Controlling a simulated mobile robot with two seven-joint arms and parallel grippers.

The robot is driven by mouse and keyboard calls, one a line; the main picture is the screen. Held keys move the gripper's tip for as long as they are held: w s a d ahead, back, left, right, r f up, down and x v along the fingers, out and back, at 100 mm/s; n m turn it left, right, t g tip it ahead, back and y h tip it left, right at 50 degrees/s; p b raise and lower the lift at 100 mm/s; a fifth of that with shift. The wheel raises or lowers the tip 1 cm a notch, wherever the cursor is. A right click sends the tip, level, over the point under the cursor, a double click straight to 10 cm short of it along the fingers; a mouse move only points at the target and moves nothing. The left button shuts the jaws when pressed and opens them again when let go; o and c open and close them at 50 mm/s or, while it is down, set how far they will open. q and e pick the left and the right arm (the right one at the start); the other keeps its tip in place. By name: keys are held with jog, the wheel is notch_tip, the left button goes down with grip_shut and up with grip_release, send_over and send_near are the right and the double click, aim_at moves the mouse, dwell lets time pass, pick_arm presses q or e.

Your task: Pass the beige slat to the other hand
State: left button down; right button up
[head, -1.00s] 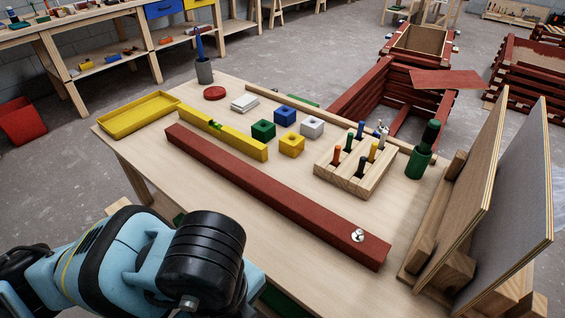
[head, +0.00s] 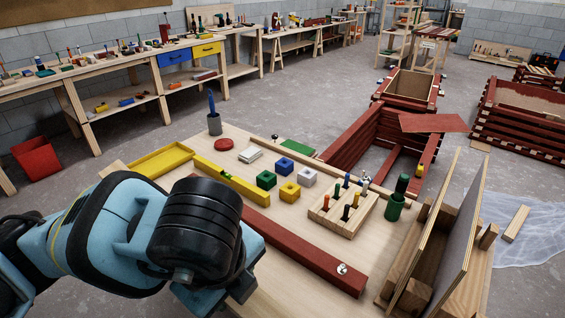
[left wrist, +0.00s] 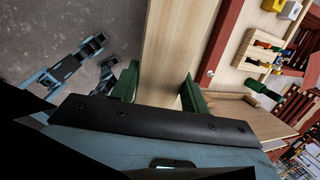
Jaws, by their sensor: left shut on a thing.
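The beige slat (left wrist: 178,45) shows in the left wrist view as a long, pale wooden board running from my gripper to the top edge. My left gripper (left wrist: 160,90) has its green fingers on either side of the slat and is shut on it. In the head view my left arm's blue and black links fill the lower left. The left gripper and the slat cannot be seen there.
Red slatted crates stand behind.

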dwell(0.3)
pick_arm(q)
jog(key=shift+r, duration=0.1)
jog(key=shift+w+a+r+m, duration=0.25)
jog(key=shift+w+r+m, duration=0.05)
jog(key=shift+w+r, duration=0.15)
jog(key=w+a+r+m, duration=0.1)
jog(key=r, duration=0.1)
jog(key=w+a+r+m+h, duration=0.1)
jog(key=w, duration=0.1)
jog(key=w+a+r+m, duration=0.1)
jog(key=w+r+m, duration=0.1)
jog(key=shift+w+a+r, duration=0.15)
jog(key=shift+w+r, duration=0.05)
jog(key=shift+r, duration=0.1)
